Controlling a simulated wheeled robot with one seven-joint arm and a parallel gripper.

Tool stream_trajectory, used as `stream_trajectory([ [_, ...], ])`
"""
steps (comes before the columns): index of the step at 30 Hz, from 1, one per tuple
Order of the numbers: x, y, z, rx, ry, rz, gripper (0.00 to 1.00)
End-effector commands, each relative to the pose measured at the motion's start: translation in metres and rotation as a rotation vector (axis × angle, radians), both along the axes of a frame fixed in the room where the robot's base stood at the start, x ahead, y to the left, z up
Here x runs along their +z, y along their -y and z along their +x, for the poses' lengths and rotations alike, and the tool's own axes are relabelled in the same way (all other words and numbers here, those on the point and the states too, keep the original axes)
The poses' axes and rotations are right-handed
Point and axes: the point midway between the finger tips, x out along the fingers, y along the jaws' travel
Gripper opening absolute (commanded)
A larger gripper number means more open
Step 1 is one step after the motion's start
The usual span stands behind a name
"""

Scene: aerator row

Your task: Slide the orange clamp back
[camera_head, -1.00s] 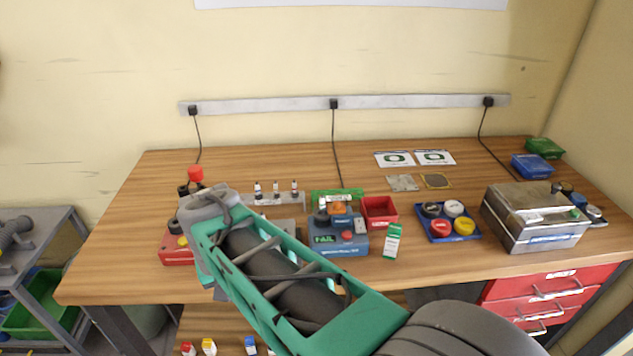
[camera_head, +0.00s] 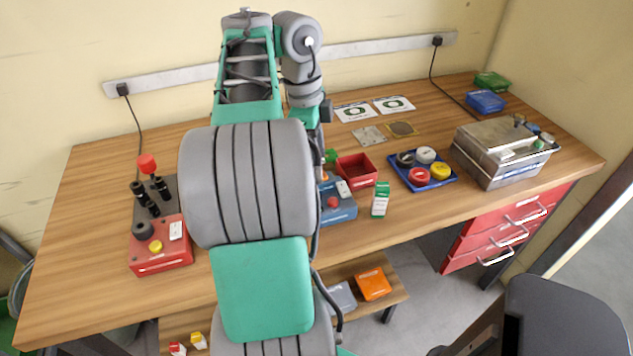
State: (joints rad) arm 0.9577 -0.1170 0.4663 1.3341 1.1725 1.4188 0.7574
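The blue tester (camera_head: 338,206) stands near the front middle of the bench, with a red button on its top. My arm covers its left part, including its display. My wrist (camera_head: 306,85) points down above and behind the tester. My gripper's fingers are hidden behind the arm, so I cannot tell whether they are open or touching the clamp.
Right of the tester are a red bin (camera_head: 357,170), a green-and-white box (camera_head: 381,199), a blue tray (camera_head: 424,172) of round caps and a metal case (camera_head: 500,153). A red control box (camera_head: 160,246) stands at left. The bench's left part is mostly clear.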

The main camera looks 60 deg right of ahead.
Motion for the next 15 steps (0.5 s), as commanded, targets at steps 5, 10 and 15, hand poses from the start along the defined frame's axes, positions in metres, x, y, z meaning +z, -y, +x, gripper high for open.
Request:
stream_trajectory([
  [5, -0.0208, 0.0007, -0.0007, 0.0, 0.001, -0.002, 0.32],
  [10, -0.0186, 0.001, -0.0013, -0.001, 0.001, -0.002, 0.32],
  [15, -0.0191, 0.0014, -0.0016, -0.001, 0.0, -0.001, 0.32],
])
